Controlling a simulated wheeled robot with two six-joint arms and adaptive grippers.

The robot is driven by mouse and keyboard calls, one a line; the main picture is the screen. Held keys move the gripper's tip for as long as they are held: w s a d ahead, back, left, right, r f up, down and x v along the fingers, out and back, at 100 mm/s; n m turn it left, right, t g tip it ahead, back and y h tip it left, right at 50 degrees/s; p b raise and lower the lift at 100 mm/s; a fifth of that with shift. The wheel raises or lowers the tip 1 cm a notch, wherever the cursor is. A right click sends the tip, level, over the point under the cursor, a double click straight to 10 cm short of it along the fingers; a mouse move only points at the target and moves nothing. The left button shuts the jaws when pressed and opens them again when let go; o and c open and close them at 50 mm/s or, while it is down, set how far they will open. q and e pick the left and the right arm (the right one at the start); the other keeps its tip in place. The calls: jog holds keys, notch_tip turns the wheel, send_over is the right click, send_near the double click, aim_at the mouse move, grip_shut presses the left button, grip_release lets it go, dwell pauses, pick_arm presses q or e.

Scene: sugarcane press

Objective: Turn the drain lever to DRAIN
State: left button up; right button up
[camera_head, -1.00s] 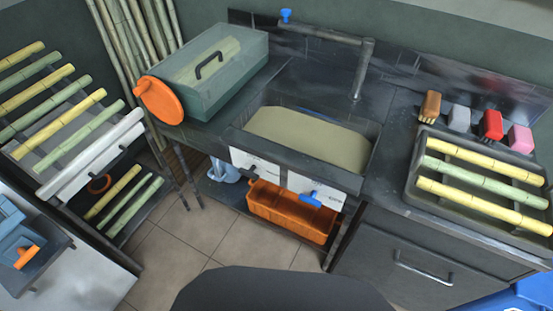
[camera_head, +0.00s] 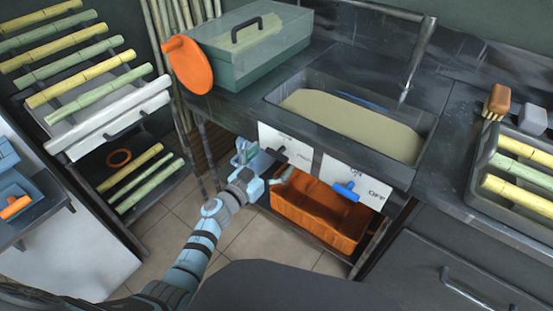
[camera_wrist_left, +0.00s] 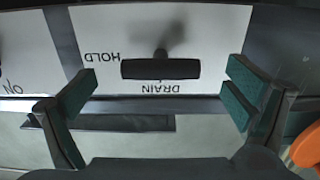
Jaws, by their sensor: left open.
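The drain lever is a black bar (camera_head: 274,153) on the left white panel (camera_head: 301,153) under the sink basin. In the left wrist view the lever (camera_wrist_left: 160,69) lies level across the picture, just above the upside-down word DRAIN, with HOLD to its left. I cannot tell which word it is set to. My left gripper (camera_head: 266,168) is open and empty in front of this panel. In the left wrist view its green-padded fingers stand wide apart on either side of the lever, with no contact visible. My right gripper is not in view.
A blue ON/OFF lever (camera_head: 346,191) sits on the right panel. An orange crate (camera_head: 318,218) stands below the panels. The basin (camera_head: 428,158) holds a pale green-brown fill. Tiled floor is clear in front.

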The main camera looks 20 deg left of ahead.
aim_at(280, 152)
pick_arm(q)
jog(key=shift+w+d+f, duration=0.15)
jog(key=shift+w+d, duration=0.1)
jog(key=shift+w, duration=0.45)
jog(key=shift+w+d, duration=0.15)
jog(key=shift+w, duration=0.25)
jog(key=shift+c, duration=1.1)
jog(key=c, duration=0.9)
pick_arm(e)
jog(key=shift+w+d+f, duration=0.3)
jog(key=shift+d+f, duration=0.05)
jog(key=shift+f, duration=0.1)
